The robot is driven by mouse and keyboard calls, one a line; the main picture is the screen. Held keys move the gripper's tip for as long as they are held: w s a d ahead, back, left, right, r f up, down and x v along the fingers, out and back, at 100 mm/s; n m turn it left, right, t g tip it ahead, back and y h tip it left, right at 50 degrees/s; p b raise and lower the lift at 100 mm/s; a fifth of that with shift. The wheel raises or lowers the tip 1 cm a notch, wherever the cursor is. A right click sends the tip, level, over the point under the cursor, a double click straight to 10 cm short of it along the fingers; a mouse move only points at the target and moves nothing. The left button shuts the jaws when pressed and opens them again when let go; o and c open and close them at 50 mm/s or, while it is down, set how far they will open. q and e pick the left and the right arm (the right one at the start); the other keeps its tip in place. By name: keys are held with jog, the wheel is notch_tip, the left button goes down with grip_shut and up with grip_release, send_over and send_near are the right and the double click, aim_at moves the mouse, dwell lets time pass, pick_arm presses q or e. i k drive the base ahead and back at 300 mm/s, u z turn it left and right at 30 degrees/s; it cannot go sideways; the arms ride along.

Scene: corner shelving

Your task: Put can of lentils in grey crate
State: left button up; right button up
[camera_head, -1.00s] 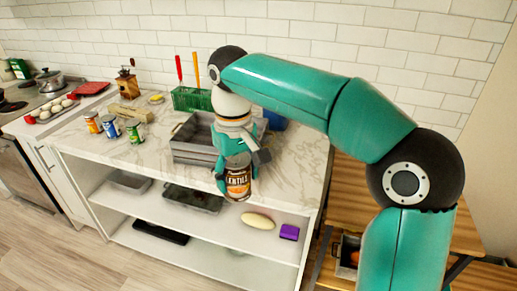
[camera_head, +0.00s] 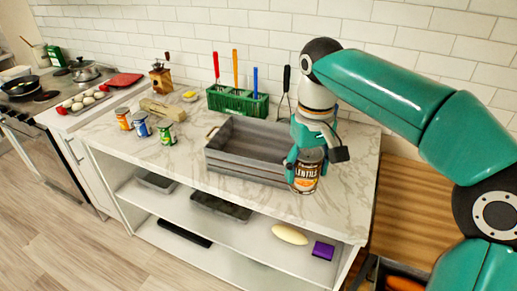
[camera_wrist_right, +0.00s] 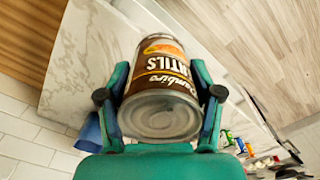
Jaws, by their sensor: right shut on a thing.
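The can of lentils (camera_head: 307,172), with a brown and orange label, is held upright by my right gripper (camera_head: 306,160) at the right front of the marble counter. In the right wrist view the can (camera_wrist_right: 162,85) sits between both fingers of the gripper (camera_wrist_right: 160,100), its metal end towards the camera. The grey crate (camera_head: 247,149) stands on the counter just left of the can. It is open at the top, and the part of its inside that shows looks empty. Whether the can touches the counter cannot be told. My left gripper is not in view.
A green basket (camera_head: 238,103) with coloured-handled utensils stands behind the crate. Several small cans (camera_head: 141,125) and a wooden block (camera_head: 163,110) are at the left. Shelves below hold trays, a pale oblong thing (camera_head: 290,234) and a purple box (camera_head: 323,250). Counter in front of the crate is clear.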

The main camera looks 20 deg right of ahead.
aim_at(250, 146)
jog(key=z, duration=0.05)
jog(key=i, duration=1.1)
jog(key=u, duration=0.1)
